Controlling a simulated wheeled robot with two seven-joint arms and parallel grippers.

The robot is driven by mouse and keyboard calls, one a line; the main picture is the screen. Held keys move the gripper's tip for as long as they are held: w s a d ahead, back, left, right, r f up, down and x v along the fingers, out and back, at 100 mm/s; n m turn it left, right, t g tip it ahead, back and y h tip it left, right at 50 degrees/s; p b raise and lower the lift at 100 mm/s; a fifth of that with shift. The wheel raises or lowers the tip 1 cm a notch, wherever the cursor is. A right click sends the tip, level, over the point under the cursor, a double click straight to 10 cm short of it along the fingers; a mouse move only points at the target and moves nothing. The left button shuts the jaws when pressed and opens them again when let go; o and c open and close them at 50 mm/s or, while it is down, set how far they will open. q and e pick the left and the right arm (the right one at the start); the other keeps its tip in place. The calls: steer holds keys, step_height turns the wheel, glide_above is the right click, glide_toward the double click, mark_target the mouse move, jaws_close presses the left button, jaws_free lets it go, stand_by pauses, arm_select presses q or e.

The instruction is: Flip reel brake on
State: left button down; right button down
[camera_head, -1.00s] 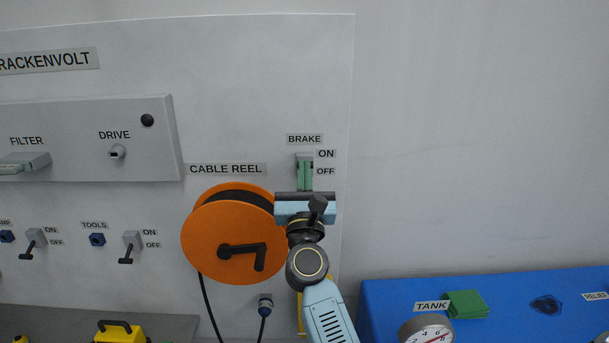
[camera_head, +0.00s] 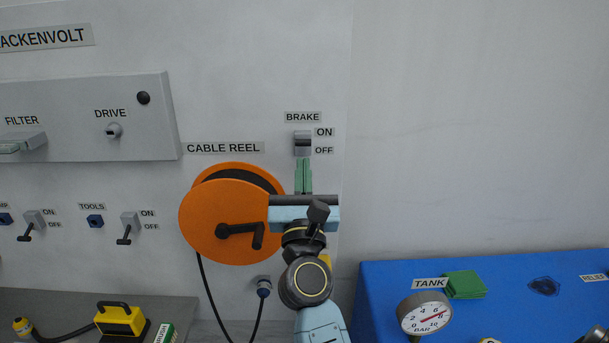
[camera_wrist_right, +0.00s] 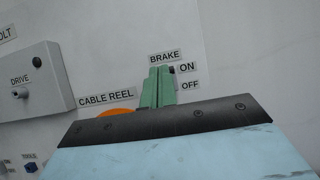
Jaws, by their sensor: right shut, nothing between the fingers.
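The reel brake switch (camera_head: 303,143) is a small grey block with a dark rocker, on the white panel under the BRAKE label (camera_head: 302,117). ON and OFF labels stand to its right. My right gripper (camera_head: 303,162) has green fingers pressed together, empty, pointing up just below the switch. Whether the tips touch it I cannot tell. In the right wrist view the green fingers (camera_wrist_right: 158,72) cover most of the switch; a dark bit shows beside the ON label. The lever's position is not clear. My left gripper is not in view.
The orange cable reel (camera_head: 225,222) with a black crank is close to the left of my right gripper. A blue tank unit (camera_head: 390,277) with a gauge (camera_head: 425,313) stands lower right. The wall right of the switch is bare.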

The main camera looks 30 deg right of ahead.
steer(key=s, duration=0.1)
steer(key=s+a+r, duration=0.1)
steer(key=s+a, duration=0.1)
steer(key=shift+s+r, duration=0.2)
steer(key=shift+r, duration=0.15)
